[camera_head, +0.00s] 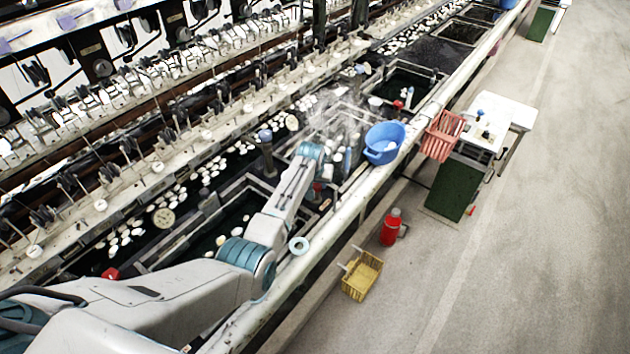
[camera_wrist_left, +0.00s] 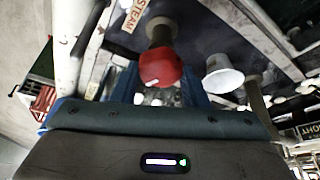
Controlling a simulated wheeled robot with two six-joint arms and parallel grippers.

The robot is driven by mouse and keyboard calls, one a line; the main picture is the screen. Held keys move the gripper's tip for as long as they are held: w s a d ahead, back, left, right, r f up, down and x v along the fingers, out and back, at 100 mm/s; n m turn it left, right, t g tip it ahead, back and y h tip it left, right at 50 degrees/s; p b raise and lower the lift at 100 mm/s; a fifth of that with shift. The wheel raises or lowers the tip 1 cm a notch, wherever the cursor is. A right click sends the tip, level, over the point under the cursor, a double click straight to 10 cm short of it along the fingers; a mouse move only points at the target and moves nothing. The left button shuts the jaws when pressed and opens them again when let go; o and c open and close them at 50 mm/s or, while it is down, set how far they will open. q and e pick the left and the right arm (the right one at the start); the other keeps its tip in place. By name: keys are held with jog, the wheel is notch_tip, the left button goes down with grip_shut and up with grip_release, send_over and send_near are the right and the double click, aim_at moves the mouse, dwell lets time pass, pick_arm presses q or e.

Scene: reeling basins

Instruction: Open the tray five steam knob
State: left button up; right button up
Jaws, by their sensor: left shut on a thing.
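A red steam knob (camera_wrist_left: 162,67) on a dark stem shows in the left wrist view, beside a tan label (camera_wrist_left: 134,14) that reads STEAM. My left gripper (camera_wrist_left: 160,88) is shut on this red knob; its bluish fingers are partly hidden behind the gripper body. In the head view my left arm reaches over the basin edge, and the left gripper (camera_head: 322,184) is down at the basin's front side with a bit of red at it. A white round knob (camera_wrist_left: 222,75) stands to the right of the red one. My right gripper is not in view.
A blue tub (camera_head: 384,143) and a red basket (camera_head: 443,136) sit along the front rail, beyond the arm. Steam (camera_head: 335,110) rises over the basin. A red flask (camera_head: 391,227) and yellow crate (camera_head: 361,276) stand below.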

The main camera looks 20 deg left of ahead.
pick_arm(q)
jog(key=shift+n+y, duration=0.4)
jog(key=shift+n, duration=1.1)
jog(key=shift+d, duration=0.1)
jog(key=o, duration=1)
jog(key=shift+c, duration=0.2)
jog(key=shift+r, duration=0.1)
